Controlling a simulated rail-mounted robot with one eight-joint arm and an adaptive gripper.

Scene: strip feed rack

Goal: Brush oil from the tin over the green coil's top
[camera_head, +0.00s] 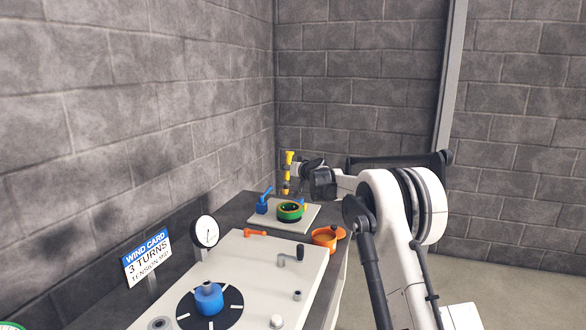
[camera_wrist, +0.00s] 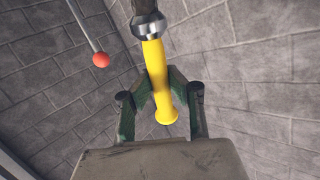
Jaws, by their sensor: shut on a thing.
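My gripper (camera_head: 287,173) is shut on the yellow handle of a brush (camera_head: 289,157). In the wrist view the gripper (camera_wrist: 160,88) has its fingers on either side of the yellow handle (camera_wrist: 155,60), which leads to a metal ferrule and a dark end at the top edge. In the head view the brush is nearly upright above the green coil (camera_head: 290,212), with a gap visible below it. The coil sits on a pale plate (camera_head: 264,221) at the bench's far end. The orange tin (camera_head: 327,236), open at the top, stands to the right and nearer.
A blue clamp-like part (camera_head: 263,204) stands left of the coil. A white panel (camera_head: 235,276) carries an orange lever (camera_head: 255,233), a crank (camera_head: 290,258) and a blue knob (camera_head: 209,298). A gauge (camera_head: 205,232) and a sign (camera_head: 147,257) stand along the left wall.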

